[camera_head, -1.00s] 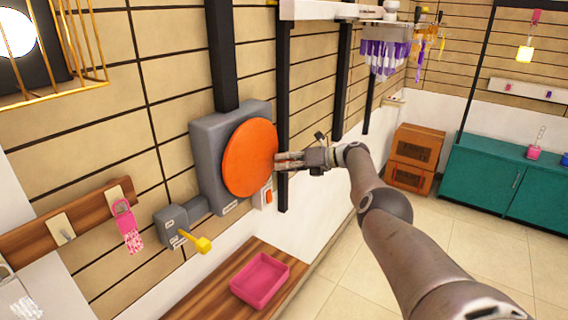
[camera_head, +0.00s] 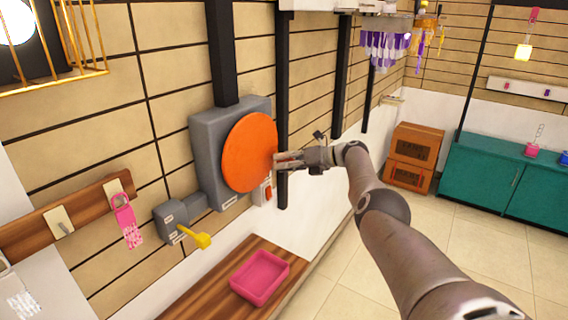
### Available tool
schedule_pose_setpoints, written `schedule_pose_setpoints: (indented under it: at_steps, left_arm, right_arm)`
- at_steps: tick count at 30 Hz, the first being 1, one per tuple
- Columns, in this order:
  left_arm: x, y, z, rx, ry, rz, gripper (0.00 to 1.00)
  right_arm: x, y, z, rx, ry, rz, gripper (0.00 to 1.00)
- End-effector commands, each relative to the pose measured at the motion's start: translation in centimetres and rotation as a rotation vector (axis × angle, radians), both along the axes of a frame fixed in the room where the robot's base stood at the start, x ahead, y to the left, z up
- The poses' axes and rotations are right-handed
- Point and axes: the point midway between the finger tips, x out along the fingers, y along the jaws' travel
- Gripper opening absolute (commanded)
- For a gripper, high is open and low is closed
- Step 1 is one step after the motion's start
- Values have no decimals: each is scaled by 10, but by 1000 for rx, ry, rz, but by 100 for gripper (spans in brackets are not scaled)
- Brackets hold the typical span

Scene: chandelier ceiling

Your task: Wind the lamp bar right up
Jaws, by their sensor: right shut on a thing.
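A large orange disc (camera_head: 249,152) is mounted on a grey housing (camera_head: 204,150) on the plank wall. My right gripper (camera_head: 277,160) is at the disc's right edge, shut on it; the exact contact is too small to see. A grey switch box (camera_head: 172,222) with a yellow lever (camera_head: 200,239) sits to the lower left of the disc. A white horizontal bar (camera_head: 312,4) crosses the top edge and is mostly cut off; I cannot tell if it is the lamp bar. My left gripper is not in view.
A gold cage around a bright lamp (camera_head: 70,65) hangs at top left. Dark vertical posts (camera_head: 283,100) stand by the wall. A pink tray (camera_head: 260,278) lies on a wooden bench below. Teal cabinets (camera_head: 500,180) stand at right. The tiled floor between is clear.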

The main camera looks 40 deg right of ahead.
Motion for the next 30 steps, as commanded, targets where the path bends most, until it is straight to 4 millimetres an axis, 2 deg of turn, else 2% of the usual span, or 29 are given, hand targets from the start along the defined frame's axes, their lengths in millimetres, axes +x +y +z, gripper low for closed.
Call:
schedule_pose_setpoints:
  at_steps: [1,6,20,30]
  left_arm:
    - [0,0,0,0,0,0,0]
    - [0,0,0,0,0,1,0]
    - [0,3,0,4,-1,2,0]
    - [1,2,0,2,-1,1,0]
  right_arm:
    - [-1,0,-3,-1,5,2,25]
    - [0,0,-1,0,2,0,44]
    - [-3,-3,1,-1,-2,-2,44]
    - [-26,-19,9,-3,-1,-3,44]
